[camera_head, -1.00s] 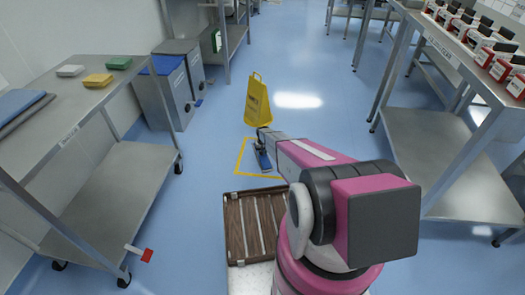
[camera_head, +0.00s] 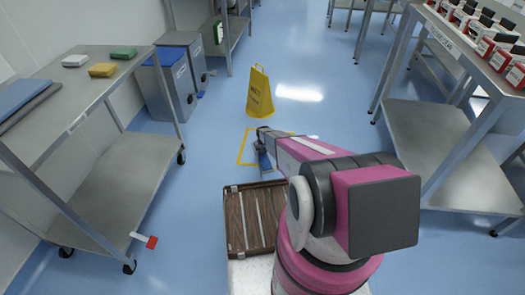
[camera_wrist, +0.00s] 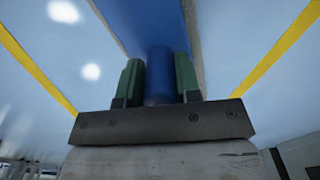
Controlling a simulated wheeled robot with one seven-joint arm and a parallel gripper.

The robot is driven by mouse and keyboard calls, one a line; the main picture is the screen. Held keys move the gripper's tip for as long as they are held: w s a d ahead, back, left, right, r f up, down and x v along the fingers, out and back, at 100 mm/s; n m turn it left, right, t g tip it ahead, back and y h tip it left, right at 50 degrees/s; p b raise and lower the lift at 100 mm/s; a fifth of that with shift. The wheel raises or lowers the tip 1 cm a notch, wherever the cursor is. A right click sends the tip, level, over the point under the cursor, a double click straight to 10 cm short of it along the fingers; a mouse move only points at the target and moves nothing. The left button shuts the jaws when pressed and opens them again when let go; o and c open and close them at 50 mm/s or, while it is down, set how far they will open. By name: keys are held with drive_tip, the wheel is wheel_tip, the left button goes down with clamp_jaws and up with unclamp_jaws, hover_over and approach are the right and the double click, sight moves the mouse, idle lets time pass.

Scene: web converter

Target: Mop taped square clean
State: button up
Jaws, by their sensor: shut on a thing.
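The yellow taped square (camera_head: 241,148) is on the blue floor ahead of me; my arm covers part of its right side. Its yellow lines also show at both sides of the wrist view (camera_wrist: 40,72). My gripper (camera_wrist: 159,80) has green fingers shut on the blue handle of a mop (camera_wrist: 157,65). The mop's flat blue head with grey edges lies beyond the fingers, at the top of the wrist view. In the head view the blue mop (camera_head: 264,160) is at the square, below my gripper (camera_head: 263,140). I cannot tell any dirt inside the square.
A yellow wet-floor sign (camera_head: 260,92) stands just behind the square. Bins (camera_head: 168,88) stand at the back left. A steel trolley (camera_head: 120,160) with coloured pads is on the left, a steel bench (camera_head: 440,145) on the right. The floor beyond the sign is clear.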

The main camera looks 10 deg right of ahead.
drive_tip(key=shift+s+a, duration=0.15)
drive_tip(key=shift+s, duration=0.35)
drive_tip(key=shift+s+r, duration=0.15)
drive_tip(key=shift+r, duration=3.95)
